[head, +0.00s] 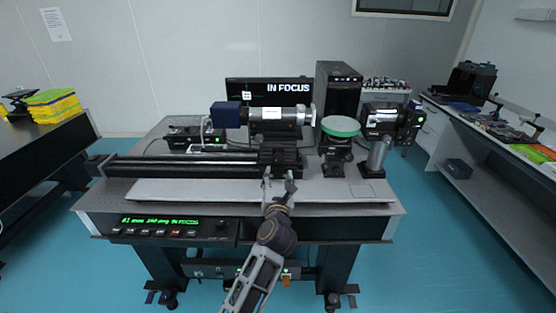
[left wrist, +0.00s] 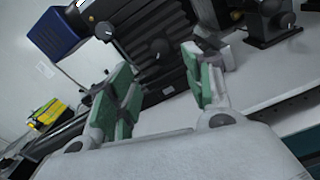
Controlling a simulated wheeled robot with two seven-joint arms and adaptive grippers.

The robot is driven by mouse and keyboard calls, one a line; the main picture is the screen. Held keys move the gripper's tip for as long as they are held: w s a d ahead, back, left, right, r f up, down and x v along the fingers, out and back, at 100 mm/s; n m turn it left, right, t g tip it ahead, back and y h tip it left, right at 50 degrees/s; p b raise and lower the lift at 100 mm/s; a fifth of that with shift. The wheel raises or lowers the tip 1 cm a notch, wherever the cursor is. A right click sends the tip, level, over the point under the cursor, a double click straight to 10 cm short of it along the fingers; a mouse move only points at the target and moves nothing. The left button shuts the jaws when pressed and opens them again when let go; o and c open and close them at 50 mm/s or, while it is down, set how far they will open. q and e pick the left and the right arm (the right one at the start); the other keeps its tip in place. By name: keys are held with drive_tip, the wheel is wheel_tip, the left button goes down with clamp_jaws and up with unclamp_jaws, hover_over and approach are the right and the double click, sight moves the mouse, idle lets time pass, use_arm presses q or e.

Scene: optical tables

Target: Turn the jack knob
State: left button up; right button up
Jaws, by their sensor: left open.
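The jack (head: 335,149) is a small black stand under a round green disc (head: 340,126), right of the middle of the optical table. In the left wrist view, a black block that looks like the jack (left wrist: 267,28) stands at the upper right, with a small pale round knob (left wrist: 284,21) on its face. My left gripper (head: 279,179) is open and empty over the table's front part, left of and nearer than the jack. In the left wrist view its green-padded fingers (left wrist: 160,75) are spread before a black ribbed body, apart from the knob. My right gripper is not in view.
A camera-like instrument (head: 280,119) with a blue box sits behind my left gripper, above a long black rail (head: 185,166). A metal post (head: 376,158) stands right of the jack. A control panel (head: 175,227) hangs at the table's front. The pale front strip is mostly clear.

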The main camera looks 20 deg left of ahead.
sight(278, 159)
use_arm(q)
drive_tip(key=shift+x, duration=3.1)
drive_tip(key=shift+p+x, duration=0.3)
drive_tip(key=shift+x, duration=2.1)
drive_tip(key=c, duration=1)
